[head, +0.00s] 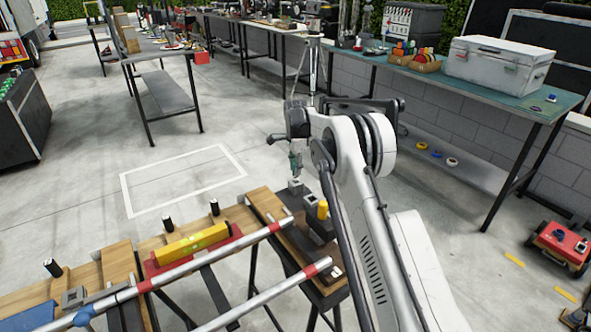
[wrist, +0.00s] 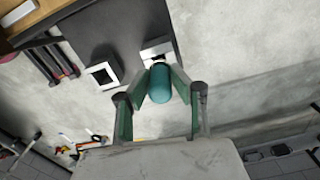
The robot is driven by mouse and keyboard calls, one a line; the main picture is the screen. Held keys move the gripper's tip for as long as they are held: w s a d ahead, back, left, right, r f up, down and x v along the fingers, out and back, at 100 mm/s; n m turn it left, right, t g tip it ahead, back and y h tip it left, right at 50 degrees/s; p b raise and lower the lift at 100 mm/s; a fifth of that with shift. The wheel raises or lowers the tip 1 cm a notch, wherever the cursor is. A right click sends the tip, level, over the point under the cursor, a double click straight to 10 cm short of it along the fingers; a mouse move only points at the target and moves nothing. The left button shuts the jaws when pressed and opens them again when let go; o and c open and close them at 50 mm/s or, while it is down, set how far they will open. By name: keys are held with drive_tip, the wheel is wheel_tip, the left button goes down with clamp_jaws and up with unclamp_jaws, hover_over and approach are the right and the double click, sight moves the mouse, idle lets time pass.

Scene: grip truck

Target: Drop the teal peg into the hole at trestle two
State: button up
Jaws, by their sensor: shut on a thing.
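The teal peg (wrist: 159,88) is held between my gripper's (wrist: 160,80) green-padded fingers in the wrist view. Beyond the peg's far end is a light square metal socket (wrist: 154,48), partly hidden by the peg and fingers; I cannot tell whether the peg touches it. A second square socket with a dark opening (wrist: 102,75) sits to the left on the same dark plate. In the head view my gripper (head: 295,162) points down above a small metal socket (head: 295,187) at the trestle's far end. The peg is hard to make out there.
A yellow-topped piece (head: 322,210) stands near the socket. A work table with a white case (head: 497,64) is behind right.

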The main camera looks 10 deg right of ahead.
drive_tip(key=shift+r+p, duration=0.85)
drive_tip(key=shift+r, duration=1.55)
drive_tip(key=shift+r, duration=0.1)
wheel_tip(320, 180, up, 7)
drive_tip(key=p, duration=0.3)
drive_tip(key=shift+r, duration=0.15)
idle(0.3)
